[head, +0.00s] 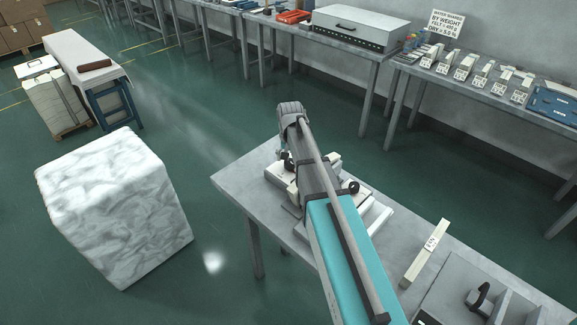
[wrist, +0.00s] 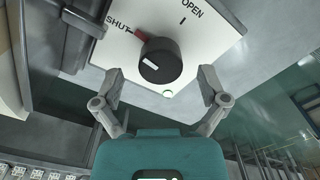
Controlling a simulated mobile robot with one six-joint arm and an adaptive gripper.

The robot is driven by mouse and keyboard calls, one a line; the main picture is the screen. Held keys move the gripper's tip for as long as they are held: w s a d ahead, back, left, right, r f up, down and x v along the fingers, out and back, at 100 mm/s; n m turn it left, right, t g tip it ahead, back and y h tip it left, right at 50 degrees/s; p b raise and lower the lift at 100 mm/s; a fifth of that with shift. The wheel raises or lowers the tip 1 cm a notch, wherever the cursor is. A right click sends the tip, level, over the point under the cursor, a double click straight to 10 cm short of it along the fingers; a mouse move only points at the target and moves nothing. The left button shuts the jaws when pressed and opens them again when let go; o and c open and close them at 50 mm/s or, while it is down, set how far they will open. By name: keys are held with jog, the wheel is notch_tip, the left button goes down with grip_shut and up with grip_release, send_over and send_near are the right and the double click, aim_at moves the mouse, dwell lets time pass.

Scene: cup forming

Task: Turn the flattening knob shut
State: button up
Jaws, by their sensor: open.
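In the wrist view a round black flattening knob (wrist: 160,61) stands out from a white panel (wrist: 118,52). The panel is marked SHUT at its upper left and OPEN at its upper right. A red mark lies beside SHUT, near the knob's upper-left edge. A white mark shows on the lower left of the knob's face; I cannot tell exactly which label it lines up with. My gripper (wrist: 160,75) is open, one finger on each side of the knob with gaps showing. In the head view my arm hides most of the machine and the gripper.
A grey table (head: 243,182) carries the machine, a labelled pale bar (head: 425,253) and a grey box-like fixture (head: 455,295). A marbled white block (head: 115,205) stands on the floor at left. Long benches with tools line the back wall. Green floor between is clear.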

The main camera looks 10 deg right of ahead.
jog(key=shift+f+b, duration=0.35)
jog(key=shift+f, duration=0.2)
jog(key=c, duration=1.1)
